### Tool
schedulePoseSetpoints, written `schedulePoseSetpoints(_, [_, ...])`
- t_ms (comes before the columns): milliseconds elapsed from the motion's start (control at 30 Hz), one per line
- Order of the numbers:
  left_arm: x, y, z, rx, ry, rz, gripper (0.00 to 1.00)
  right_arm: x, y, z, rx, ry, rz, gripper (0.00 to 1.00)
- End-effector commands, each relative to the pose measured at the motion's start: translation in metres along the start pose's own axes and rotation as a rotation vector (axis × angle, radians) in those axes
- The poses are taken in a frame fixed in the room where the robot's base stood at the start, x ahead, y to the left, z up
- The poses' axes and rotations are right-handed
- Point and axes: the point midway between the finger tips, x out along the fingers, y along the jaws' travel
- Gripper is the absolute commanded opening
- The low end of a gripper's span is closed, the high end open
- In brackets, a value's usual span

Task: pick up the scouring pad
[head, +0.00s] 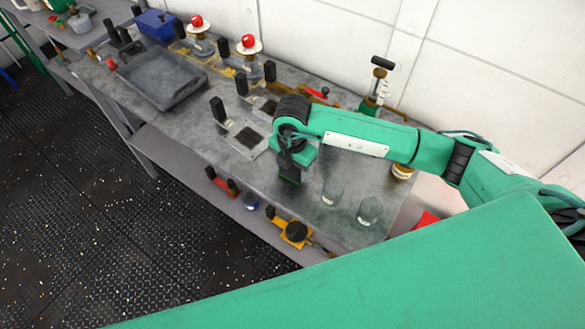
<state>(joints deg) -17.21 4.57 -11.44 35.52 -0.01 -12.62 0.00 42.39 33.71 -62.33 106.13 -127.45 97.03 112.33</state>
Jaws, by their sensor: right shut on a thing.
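My right arm reaches in from the right over the grey worktop (315,205). Its gripper (290,177) points down at the worktop, near the front edge. It is shut on a small dark green thing, which looks like the scouring pad (290,180). The gripper hides most of the pad, and I cannot tell whether the pad touches the worktop. My left gripper is not in view.
A grey tray (162,95) lies to the left. A plate with a dark square (246,139) is close by. A lower shelf (190,165) holds several things.

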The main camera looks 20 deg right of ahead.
Motion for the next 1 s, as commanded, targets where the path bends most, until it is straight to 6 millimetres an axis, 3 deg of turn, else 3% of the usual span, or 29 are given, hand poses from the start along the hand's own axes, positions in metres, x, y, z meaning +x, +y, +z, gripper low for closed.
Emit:
schedulePoseSetpoints(167, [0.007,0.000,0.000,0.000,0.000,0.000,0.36,-0.024,0.001,0.001,-0.001,-0.003,0.004,0.35])
schedulePoseSetpoints(267, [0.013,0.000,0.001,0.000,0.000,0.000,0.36,-0.048,0.001,0.001,-0.002,-0.003,0.007,0.35])
schedulePoseSetpoints(600, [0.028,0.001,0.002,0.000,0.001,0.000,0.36,-0.152,0.001,0.001,-0.001,-0.005,0.005,0.35])
schedulePoseSetpoints(800, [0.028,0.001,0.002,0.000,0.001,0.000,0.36,-0.180,0.000,0.001,0.000,-0.003,0.002,0.35])
schedulePoseSetpoints(1000, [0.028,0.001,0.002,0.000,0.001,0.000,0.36,-0.191,0.000,0.000,0.000,-0.002,0.001,0.35])
